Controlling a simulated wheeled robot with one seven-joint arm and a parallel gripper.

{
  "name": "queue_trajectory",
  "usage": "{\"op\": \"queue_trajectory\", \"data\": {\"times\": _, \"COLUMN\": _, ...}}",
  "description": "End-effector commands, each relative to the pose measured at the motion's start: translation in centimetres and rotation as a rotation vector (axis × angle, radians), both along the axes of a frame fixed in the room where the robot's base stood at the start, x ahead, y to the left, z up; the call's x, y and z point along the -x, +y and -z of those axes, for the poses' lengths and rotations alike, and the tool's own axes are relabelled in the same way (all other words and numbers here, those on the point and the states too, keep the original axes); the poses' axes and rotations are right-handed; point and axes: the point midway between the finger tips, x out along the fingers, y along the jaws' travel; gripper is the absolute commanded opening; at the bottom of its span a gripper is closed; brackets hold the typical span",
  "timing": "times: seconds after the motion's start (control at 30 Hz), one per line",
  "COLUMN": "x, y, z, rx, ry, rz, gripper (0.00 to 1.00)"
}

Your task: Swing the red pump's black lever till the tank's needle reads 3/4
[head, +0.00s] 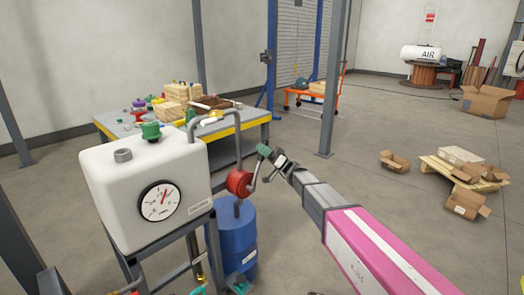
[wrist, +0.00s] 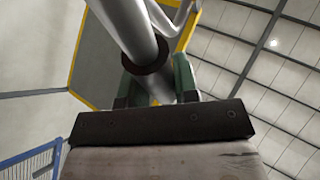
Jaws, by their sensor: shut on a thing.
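The white tank (head: 145,185) stands on a dark frame at the left in the head view. Its round gauge (head: 160,201) faces me; the red needle points up and slightly right, and the marks are too small to read. The red pump (head: 239,183) sits on a pipe above a blue drum. Its lever (head: 253,178) rises on the pump's right side to my gripper (head: 268,154). In the wrist view, my gripper's green fingers (wrist: 158,85) are shut around a grey rod with a dark collar (wrist: 146,55), apparently the lever. The grip end is partly hidden.
The blue drum (head: 233,240) stands under the pump. A workbench (head: 242,119) with boxes and small parts is behind the tank. A blue post (head: 271,55) and a grey post (head: 333,80) rise beyond. Cardboard boxes (head: 466,203) and a pallet lie right; the floor between is clear.

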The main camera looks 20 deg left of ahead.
Motion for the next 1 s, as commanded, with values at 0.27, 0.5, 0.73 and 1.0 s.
{"op": "queue_trajectory", "data": {"times": 0.27, "x": 0.1, "y": 0.0, "z": 0.0, "rx": -0.001, "ry": -0.002, "rz": -0.001, "gripper": 0.54}}
{"op": "queue_trajectory", "data": {"times": 0.5, "x": 0.1, "y": 0.0, "z": 0.0, "rx": 0.001, "ry": -0.002, "rz": -0.001, "gripper": 0.54}}
{"op": "queue_trajectory", "data": {"times": 0.73, "x": -0.5, "y": -1.0, "z": 1.0, "rx": 0.001, "ry": -0.001, "rz": 0.001, "gripper": 0.54}}
{"op": "queue_trajectory", "data": {"times": 1.0, "x": -2.2, "y": -4.6, "z": 4.2, "rx": 0.001, "ry": -0.001, "rz": 0.001, "gripper": 0.54}}
